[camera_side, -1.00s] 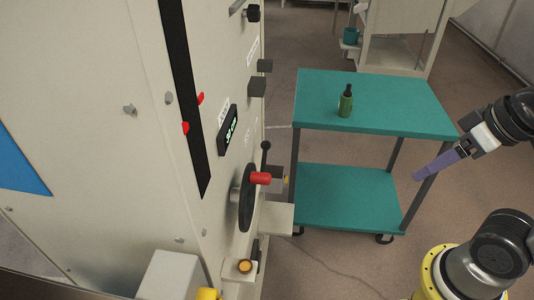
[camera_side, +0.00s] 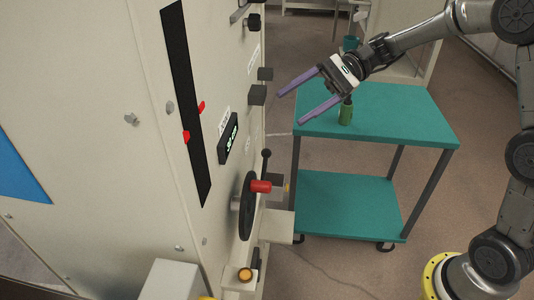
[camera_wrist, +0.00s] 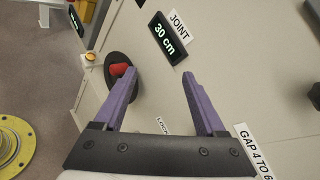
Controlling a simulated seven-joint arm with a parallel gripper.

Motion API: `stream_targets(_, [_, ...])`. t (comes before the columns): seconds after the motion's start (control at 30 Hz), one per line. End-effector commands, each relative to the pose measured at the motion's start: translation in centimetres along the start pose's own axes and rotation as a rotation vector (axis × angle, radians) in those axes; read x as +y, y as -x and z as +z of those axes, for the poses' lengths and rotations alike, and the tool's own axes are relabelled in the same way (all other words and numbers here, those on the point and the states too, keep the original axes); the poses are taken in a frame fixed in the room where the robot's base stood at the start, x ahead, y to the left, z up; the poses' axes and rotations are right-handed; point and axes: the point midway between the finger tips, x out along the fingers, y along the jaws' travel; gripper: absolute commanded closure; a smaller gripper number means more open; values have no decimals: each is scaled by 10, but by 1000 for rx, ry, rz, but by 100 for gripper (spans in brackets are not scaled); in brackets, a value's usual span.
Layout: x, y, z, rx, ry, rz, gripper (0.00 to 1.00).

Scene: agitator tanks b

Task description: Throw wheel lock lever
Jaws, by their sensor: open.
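A dark handwheel (camera_side: 246,208) with a red handle (camera_side: 261,186) is mounted low on the pale machine face. A thin black lever with a ball end (camera_side: 266,155) stands upright just beyond the wheel and is likely the lock lever. My gripper (camera_side: 291,108), with two purple fingers, is open and empty, above and to the right of the lever, apart from it. In the wrist view the wheel (camera_wrist: 112,82) and red handle (camera_wrist: 119,69) lie beside the left fingertip. A partly covered "LOCK" label (camera_wrist: 162,126) shows between the fingers. I cannot make out the lever there.
Dark blocks (camera_side: 257,94) jut from the machine face near my fingertips. An amber button (camera_side: 245,274) is low.

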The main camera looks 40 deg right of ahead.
Motion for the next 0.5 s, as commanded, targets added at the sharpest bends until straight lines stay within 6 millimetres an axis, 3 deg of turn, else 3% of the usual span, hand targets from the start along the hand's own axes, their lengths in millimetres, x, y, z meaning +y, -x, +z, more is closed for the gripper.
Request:
stream_targets(0.03, [-9, 2, -28, -36, -72, -46, 27])
stream_targets(0.13, [-23, 9, -75, -99, -187, -141, 27])
stream_targets(0.27, [-28, 20, -143, -167, -330, -263, 27])
stream_targets(0.37, [-18, 28, -199, -207, -435, -355, 27])
stream_targets(0.5, [12, 35, -270, -232, -565, -453, 27])
